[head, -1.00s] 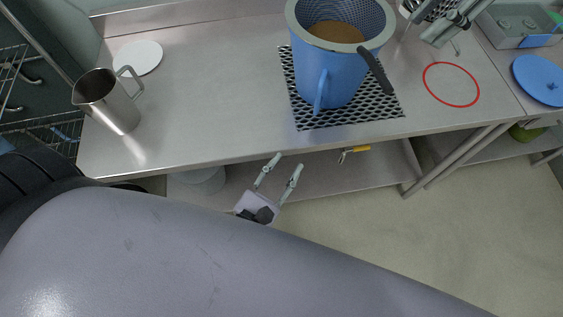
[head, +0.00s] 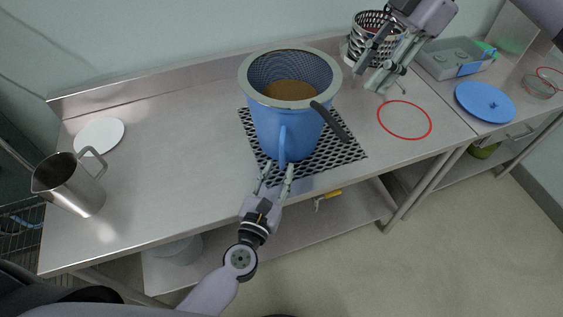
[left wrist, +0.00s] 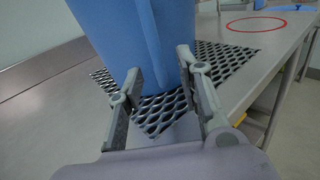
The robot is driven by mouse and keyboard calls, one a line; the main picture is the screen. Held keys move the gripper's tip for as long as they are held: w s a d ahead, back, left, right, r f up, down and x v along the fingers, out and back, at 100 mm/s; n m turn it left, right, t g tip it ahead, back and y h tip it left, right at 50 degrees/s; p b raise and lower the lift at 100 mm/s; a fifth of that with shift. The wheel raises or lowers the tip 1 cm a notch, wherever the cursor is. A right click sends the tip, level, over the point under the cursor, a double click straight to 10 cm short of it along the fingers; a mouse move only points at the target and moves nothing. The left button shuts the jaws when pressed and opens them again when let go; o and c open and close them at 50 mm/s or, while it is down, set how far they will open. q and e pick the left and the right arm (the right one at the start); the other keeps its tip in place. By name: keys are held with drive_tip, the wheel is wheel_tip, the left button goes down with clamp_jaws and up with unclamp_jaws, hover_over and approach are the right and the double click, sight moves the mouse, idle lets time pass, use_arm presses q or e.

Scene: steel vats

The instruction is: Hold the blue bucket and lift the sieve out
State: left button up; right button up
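The blue bucket (head: 266,132) stands upright on a black mesh mat (head: 345,150) on the steel table. The sieve (head: 262,66), with a grey rim, mesh wall and dark handle (head: 331,121), sits in the bucket's top. Brown contents (head: 290,90) show inside. My left gripper (head: 277,172) is open at the bucket's front, low by its blue handle (head: 282,146). In the left wrist view, my left gripper's fingers (left wrist: 160,75) are apart on either side of the handle's lower part (left wrist: 150,45); contact is unclear. My right gripper (head: 376,76) is open and empty, right of the sieve.
A perforated steel holder (head: 364,30) stands behind my right gripper. A red ring (head: 405,136) marks bare table at right. A blue lid (head: 484,102) and a grey box (head: 440,62) lie further right. A steel jug (head: 69,186) and white disc (head: 100,136) are at left.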

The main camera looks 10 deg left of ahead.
sight(281, 166)
use_arm(q)
drive_tip(key=shift+w+d, duration=0.2)
drive_tip(key=shift+w, duration=1.55)
drive_tip(key=shift+c, duration=0.4)
clamp_jaws()
